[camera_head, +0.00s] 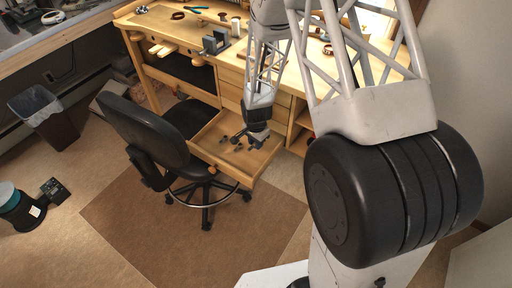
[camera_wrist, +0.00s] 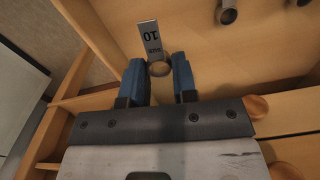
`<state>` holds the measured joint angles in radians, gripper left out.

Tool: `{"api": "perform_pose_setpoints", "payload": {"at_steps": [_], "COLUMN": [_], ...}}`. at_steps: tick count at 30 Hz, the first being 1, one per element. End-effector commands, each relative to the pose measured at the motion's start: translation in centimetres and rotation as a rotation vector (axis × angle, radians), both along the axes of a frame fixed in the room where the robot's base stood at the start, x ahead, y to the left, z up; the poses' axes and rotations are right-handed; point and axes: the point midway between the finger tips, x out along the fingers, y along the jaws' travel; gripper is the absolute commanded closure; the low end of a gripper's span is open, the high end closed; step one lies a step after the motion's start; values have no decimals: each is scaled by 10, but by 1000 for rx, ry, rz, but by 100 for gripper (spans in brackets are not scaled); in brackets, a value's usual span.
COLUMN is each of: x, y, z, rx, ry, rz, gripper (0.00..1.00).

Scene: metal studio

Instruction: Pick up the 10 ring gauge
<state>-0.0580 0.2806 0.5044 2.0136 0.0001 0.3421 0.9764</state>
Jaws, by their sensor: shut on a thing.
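The 10 ring gauge (camera_wrist: 152,42) shows in the wrist view as a flat grey metal tag marked "10", upside down, with a round ring at its near end. My gripper (camera_wrist: 159,70) is shut on the ring end, with one blue fingertip on each side; the tag sticks out beyond the fingers. In the head view my gripper (camera_head: 246,138) is over the open drawer (camera_head: 210,143) of the wooden workbench. The gauge is too small to make out there. Whether it touches the drawer floor I cannot tell.
Other ring gauges (camera_wrist: 227,12) lie in the drawer at the top right of the wrist view. A black swivel chair (camera_head: 143,130) stands close to the drawer's left side. The workbench top (camera_head: 160,22) holds tools and small items. The brown mat (camera_head: 240,225) in front is mostly clear.

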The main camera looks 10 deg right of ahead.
Motion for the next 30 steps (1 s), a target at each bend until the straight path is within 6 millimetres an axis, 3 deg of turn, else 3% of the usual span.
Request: {"api": "perform_pose_setpoints", "payload": {"at_steps": [6,12,30], "x": [0,0,0], "y": [0,0,0], "z": [25,37,39], "rx": [0,0,-1], "ry": [0,0,1], "rz": [0,0,0], "gripper": [99,99,99]}}
